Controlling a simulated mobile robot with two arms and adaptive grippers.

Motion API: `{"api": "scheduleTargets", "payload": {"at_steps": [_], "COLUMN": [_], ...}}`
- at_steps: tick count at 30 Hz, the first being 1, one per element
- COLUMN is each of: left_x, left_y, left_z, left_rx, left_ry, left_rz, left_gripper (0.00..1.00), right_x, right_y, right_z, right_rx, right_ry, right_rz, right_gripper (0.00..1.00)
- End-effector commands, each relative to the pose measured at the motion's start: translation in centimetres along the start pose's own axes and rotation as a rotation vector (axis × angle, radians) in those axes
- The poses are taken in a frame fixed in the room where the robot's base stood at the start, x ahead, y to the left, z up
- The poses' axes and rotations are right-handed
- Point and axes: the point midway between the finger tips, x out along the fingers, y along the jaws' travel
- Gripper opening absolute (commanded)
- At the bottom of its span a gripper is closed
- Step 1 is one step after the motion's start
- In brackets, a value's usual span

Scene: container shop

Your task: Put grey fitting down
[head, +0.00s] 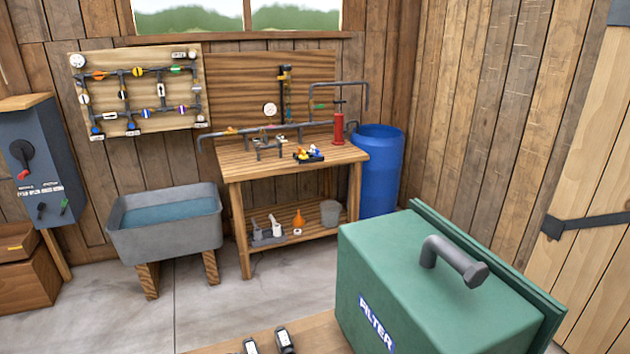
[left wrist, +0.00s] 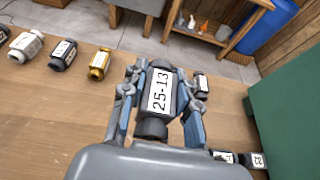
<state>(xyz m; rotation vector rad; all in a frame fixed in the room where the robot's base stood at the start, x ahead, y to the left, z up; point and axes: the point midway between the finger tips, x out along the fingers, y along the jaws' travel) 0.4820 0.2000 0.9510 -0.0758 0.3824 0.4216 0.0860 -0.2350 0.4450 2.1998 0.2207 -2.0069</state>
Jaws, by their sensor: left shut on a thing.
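In the left wrist view a dark grey fitting (left wrist: 161,98) with a white label reading 25-13 sits between the fingers of my left gripper (left wrist: 162,95). The gripper is shut on it, one finger on each side. Behind it is the wooden tabletop (left wrist: 60,115); I cannot tell whether the fitting touches it. My left gripper does not show in the head view. My right gripper is in neither view.
To the left on the tabletop are a pale fitting (left wrist: 26,46), a dark labelled fitting (left wrist: 63,55) and a brass fitting (left wrist: 99,64). More dark fittings (left wrist: 201,85) lie at right. The green FILTER box (head: 430,285) stands at right.

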Motion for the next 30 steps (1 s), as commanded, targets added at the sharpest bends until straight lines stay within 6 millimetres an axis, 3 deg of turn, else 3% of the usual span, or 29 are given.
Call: {"api": "scheduleTargets", "payload": {"at_steps": [9,15,30], "left_x": [-6.5,-9.3,-9.8], "left_y": [0.6,1.6,1.8], "left_z": [6.3,7.8,8.1], "left_rx": [-0.018,-0.032,-0.032], "left_ry": [-0.016,0.0,0.004], "left_rz": [0.047,0.063,0.065], "left_gripper": [0.0,0.0,0.0], "right_x": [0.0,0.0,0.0], "right_y": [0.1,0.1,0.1], "right_z": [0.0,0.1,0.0], "right_rx": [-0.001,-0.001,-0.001], "right_ry": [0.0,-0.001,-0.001], "right_rz": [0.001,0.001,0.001], "right_gripper": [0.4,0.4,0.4]}}
